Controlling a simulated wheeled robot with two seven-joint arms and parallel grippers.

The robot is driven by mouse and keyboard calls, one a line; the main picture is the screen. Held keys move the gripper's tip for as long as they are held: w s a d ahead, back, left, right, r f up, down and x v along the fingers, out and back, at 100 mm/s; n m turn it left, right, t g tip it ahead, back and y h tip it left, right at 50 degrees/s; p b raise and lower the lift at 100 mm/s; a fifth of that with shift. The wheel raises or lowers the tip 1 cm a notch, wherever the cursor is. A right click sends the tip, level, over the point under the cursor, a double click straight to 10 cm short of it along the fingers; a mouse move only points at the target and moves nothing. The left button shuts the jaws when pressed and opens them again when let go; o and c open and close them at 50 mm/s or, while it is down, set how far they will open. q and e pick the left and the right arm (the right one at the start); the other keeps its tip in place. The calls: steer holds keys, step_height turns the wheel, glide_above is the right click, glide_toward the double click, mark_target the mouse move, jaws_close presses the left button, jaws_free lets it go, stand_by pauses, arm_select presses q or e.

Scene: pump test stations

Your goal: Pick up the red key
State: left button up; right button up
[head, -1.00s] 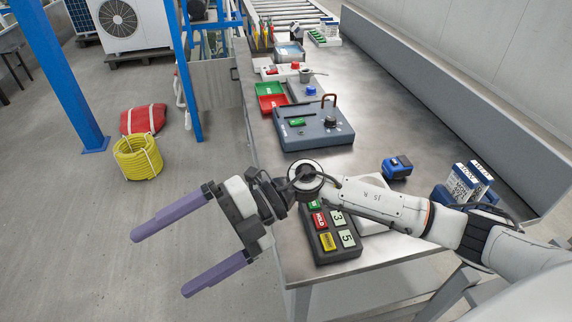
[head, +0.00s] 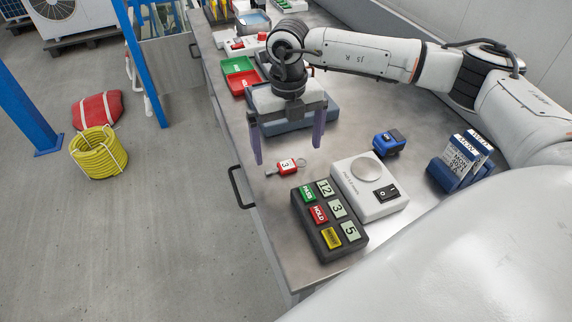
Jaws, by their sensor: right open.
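The red key (head: 287,165) lies flat on the metal bench, with a white label reading 3 and a grey ring end pointing left. It lies just behind the dark button box. My right gripper (head: 288,154) points down with its two purple fingers apart, one on each side of the key's position in the picture. It is open and empty. The fingertips look a little above or behind the key; their exact height I cannot tell. My left gripper is not in view.
The button box (head: 325,244) and a white scale (head: 348,198) stand close in front of the key. A blue device (head: 389,142) and card holder (head: 459,170) are to the right. Green and red trays (head: 238,65) are farther back.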

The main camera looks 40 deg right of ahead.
mark_target(286, 165)
steer(key=f, duration=0.3)
steer(key=f+p, duration=0.1)
steer(key=f, duration=0.1)
steer(key=shift+w+f, duration=0.15)
steer(key=shift+w, duration=0.1)
steer(key=c, duration=1)
